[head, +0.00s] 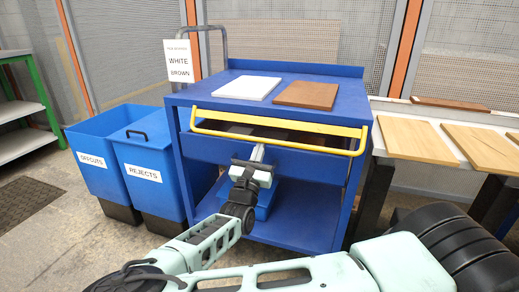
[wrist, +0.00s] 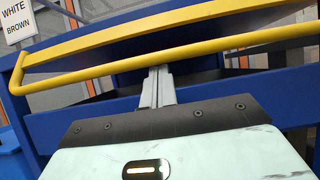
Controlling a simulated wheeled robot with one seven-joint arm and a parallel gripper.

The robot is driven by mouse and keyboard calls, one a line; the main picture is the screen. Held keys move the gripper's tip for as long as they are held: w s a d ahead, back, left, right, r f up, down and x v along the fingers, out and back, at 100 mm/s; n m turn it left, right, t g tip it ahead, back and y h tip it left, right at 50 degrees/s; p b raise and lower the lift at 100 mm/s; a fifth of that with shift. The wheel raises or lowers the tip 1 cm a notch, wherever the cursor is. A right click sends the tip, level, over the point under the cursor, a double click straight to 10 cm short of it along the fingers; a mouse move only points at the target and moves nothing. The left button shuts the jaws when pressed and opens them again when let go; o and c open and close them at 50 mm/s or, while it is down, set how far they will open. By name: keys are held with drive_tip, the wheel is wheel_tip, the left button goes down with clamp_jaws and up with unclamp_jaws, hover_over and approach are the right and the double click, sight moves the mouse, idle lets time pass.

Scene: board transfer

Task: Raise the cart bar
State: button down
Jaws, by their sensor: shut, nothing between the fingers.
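The yellow cart bar (head: 310,147) runs across the front of the blue cart (head: 345,98), just below its top, in front of a flat yellow strip. It also spans the wrist view (wrist: 100,71). My gripper (head: 259,149) is shut and empty, with its fingertips at the underside of the bar near its middle. In the wrist view the closed fingers (wrist: 158,76) point up to the bar, and their tips meet or pass behind its lower edge. I cannot tell whether they touch it. A white board (head: 247,88) and a brown board (head: 307,95) lie on the cart top.
A sign reading WHITE and BROWN (head: 179,62) stands at the cart's left. Blue OFFCUTS (head: 88,143) and REJECTS (head: 142,153) bins stand left of the cart. A bench on the right holds light wooden boards (head: 417,139) and a dark one (head: 450,104).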

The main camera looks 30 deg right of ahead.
drive_tip(key=shift+s+a+r+y+p, duration=0.15)
drive_tip(key=shift+r+y+p, duration=0.15)
drive_tip(key=shift+p, duration=0.35)
